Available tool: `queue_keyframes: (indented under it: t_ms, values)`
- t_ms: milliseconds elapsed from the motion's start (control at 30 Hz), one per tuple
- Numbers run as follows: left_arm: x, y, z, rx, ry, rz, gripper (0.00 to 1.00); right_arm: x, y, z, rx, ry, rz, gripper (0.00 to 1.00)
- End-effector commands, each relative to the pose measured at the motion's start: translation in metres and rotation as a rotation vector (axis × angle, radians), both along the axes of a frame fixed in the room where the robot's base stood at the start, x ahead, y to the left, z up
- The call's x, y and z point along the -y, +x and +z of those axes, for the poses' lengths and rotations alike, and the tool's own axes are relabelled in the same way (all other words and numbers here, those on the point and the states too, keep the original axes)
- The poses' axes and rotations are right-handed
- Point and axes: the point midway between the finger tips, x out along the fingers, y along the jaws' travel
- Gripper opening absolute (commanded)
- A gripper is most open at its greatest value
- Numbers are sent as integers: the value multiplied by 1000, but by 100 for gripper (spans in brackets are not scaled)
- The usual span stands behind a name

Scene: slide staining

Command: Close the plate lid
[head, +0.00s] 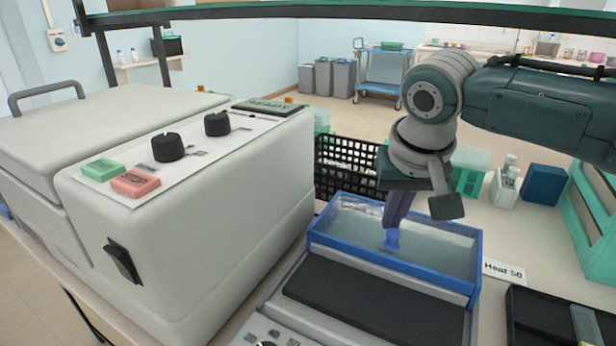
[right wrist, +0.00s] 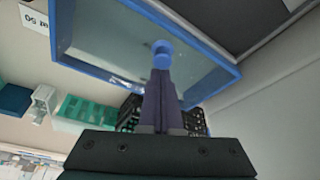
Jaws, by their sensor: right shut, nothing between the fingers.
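The plate lid (head: 440,252) is a clear panel with a blue frame, on the far side of the dark flat plate (head: 375,303). It stands open, leaving that plate uncovered. A round blue knob (head: 392,241) sits on the panel and also shows in the right wrist view (right wrist: 161,48). My right gripper (head: 391,226) reaches down over the lid with its purple fingers together. In the right wrist view its fingertips (right wrist: 160,68) are right at the knob, touching or nearly so, with nothing held between them. My left gripper is not in view.
A large grey machine (head: 200,210) with dials stands close on the left. A black mesh basket (head: 345,165) is behind the lid. A "Heat 50" label (head: 504,272) lies right of it, near a dark tray (head: 540,325). Green racks and bottles stand at the back right.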

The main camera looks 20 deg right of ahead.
Motion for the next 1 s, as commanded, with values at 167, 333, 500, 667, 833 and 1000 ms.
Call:
queue_keyframes:
  t_ms: [167,333,500,667,833,1000]
  values:
    - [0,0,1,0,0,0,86,0,0,0,-1,0,0,0]
    - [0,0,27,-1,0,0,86,-15,-12,7,-6,0,3,0]
    - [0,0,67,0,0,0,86,-45,-39,10,-10,4,4,0]
    - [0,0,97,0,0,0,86,-78,-67,8,-9,4,4,0]
    - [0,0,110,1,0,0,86,-100,-85,3,-5,3,1,0]
    - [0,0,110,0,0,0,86,-105,-89,0,-3,3,-1,0]
